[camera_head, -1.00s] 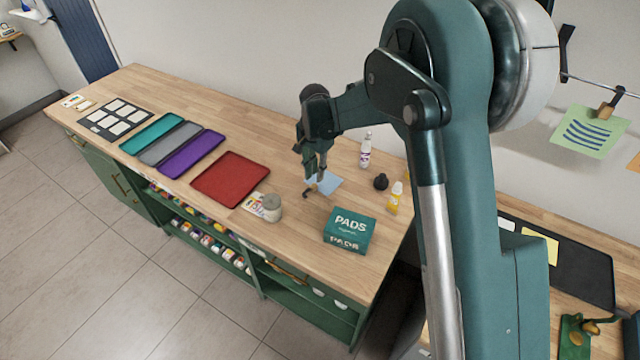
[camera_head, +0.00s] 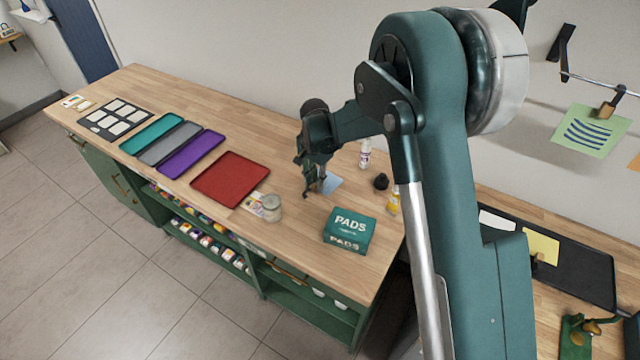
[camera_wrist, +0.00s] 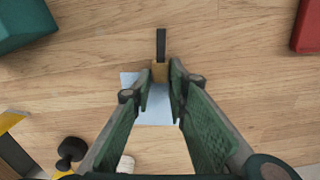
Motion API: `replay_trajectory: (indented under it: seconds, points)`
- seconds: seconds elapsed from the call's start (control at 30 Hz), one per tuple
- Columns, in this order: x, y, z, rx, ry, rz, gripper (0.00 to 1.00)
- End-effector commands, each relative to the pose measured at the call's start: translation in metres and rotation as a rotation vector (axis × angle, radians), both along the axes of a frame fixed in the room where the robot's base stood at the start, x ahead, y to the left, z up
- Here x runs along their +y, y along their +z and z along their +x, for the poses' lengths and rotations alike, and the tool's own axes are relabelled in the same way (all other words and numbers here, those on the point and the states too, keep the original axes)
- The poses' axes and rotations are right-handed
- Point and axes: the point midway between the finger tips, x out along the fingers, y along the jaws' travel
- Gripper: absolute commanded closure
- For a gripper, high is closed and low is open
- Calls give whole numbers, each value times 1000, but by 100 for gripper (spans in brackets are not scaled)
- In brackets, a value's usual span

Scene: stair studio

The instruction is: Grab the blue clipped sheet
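The light blue sheet (camera_head: 333,184) lies on the wooden worktop, partly hidden by my gripper (camera_head: 313,188). In the wrist view the blue sheet (camera_wrist: 155,116) shows between and beside the fingers, with a tan clip (camera_wrist: 160,72) with a dark bar at its far edge. My gripper (camera_wrist: 162,76) points down over the sheet, its fingertips apart on either side of the clip. The gap at the tips is little wider than the clip; I cannot tell whether they touch it.
A green PADS box (camera_head: 349,231) and a jar (camera_head: 271,207) stand nearby. A red tray (camera_head: 230,179) is to the left. A white bottle (camera_head: 365,153), a dark knob-like object (camera_head: 381,181) and a yellow bottle (camera_head: 393,202) stand to the right.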

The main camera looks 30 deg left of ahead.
Motion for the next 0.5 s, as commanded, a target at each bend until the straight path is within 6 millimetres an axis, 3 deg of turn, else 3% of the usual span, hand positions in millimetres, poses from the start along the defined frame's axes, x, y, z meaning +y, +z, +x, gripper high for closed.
replay_trajectory:
  seconds: [0.07,0.13,0.5]
  points:
    - [0,0,0,0,0,0,83]
    - [0,0,0,0,0,0,92]
    - [0,1,0,0,0,0,92]
